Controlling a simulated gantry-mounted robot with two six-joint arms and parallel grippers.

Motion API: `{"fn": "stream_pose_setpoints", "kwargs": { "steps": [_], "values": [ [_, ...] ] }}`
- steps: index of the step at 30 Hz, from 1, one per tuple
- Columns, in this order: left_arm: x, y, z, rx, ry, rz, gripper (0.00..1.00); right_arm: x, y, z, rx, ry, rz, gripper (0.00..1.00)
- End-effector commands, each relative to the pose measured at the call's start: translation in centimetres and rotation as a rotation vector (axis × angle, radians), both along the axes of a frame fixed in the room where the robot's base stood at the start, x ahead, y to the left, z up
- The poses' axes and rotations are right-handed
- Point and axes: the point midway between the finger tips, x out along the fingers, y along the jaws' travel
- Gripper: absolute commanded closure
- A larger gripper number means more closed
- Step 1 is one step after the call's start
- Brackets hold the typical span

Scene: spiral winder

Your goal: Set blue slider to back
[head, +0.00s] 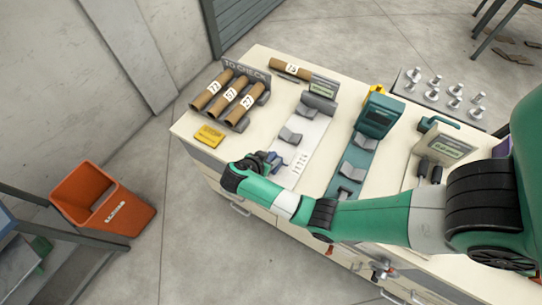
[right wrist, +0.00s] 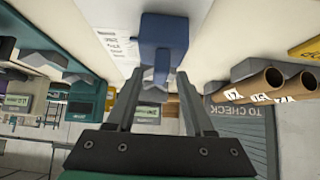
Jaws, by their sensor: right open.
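The blue slider (head: 277,159) sits at the near left end of the white strip with printed marks. In the right wrist view the blue slider (right wrist: 163,40) is large and straight ahead. My right gripper (head: 262,157) is low at that end of the strip, right by the slider and partly hidden by its own wrist. In the right wrist view my right gripper (right wrist: 161,75) is open, its fingertips at the slider's near part. I cannot tell whether they touch it. My left gripper is not in view.
Grey V-shaped rests (head: 290,136) stand along the strip. Brown tubes (head: 230,98) lie in a "TO CHECK" rack at left, near a yellow tag (head: 209,135). A teal machine (head: 376,116) stands right of the strip. An orange bin (head: 103,199) is on the floor.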

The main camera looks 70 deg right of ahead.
Motion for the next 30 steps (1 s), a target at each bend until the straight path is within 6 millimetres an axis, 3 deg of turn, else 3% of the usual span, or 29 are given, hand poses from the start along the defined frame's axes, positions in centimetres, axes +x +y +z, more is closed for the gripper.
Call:
{"fn": "stream_pose_setpoints", "kwargs": {
  "steps": [6, 12, 30],
  "values": [
    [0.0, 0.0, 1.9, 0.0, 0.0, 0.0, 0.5, 0.8, 3.6, 4.1, 0.0, -0.004, 0.006, 0.47],
    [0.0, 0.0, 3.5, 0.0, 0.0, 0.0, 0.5, 1.1, 6.3, 6.9, 0.0, -0.001, 0.002, 0.47],
    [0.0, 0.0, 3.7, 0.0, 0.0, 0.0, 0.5, 1.2, 7.0, 7.2, 0.0, -0.001, 0.001, 0.47]
  ]
}}
